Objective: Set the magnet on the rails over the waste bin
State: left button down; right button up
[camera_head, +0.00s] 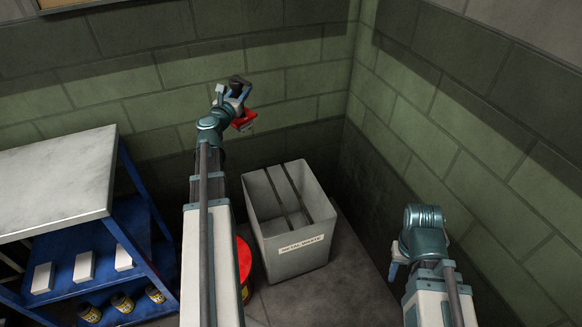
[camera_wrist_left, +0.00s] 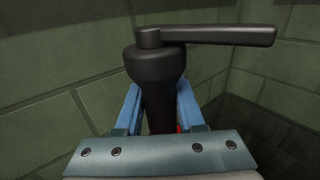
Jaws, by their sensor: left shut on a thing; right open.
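The magnet shows in the head view as a black handle with a red body (camera_head: 244,121). In the left wrist view its thick black grip and side lever (camera_wrist_left: 220,36) stand between the blue fingers. My left gripper (camera_head: 236,92) is shut on this handle and holds the magnet up in front of the back wall. The waste bin (camera_head: 296,250), a light grey box labelled "METAL WASTE", stands on the floor below and to the right. Two dark rails (camera_head: 285,193) cross its open top, with nothing on them. My right gripper (camera_head: 394,270) is open at the right, partly hidden by its arm.
A blue shelf unit with a pale top (camera_head: 55,180) stands at the left, holding white blocks (camera_head: 84,266) and dark yellow-labelled cans (camera_head: 122,302). A red round container (camera_head: 244,260) is partly hidden behind my left arm. Brick walls close in behind and right of the bin.

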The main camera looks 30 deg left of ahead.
pick_arm(q)
jog(key=w+d+f+m+h+b, duration=0.1)
jog(key=w+d+f+h+b, duration=0.1)
jog(key=d+f+b, duration=0.3)
jog(key=w+d+f+m+h+b, duration=0.2)
jog(key=d+f+h+b, duration=0.1)
jog(key=f+b, duration=0.7)
jog(key=w+d+f+m+h+b, duration=0.2)
jog(key=d+f+h+b, duration=0.1)
jog(key=d+f+b, duration=0.3)
notch_tip(320, 180, down, 5)
jog(key=b, duration=0.2)
jog(key=shift+w+d+b, duration=0.15)
jog(key=shift+d+b, duration=0.15)
jog(key=shift+r, duration=0.15)
notch_tip(320, 180, down, 11)
jog(key=b, duration=1)
jog(key=shift+b, duration=0.35)
jog(key=shift+r, duration=0.15)
jog(key=shift+c, duration=2.2)
grip_release()
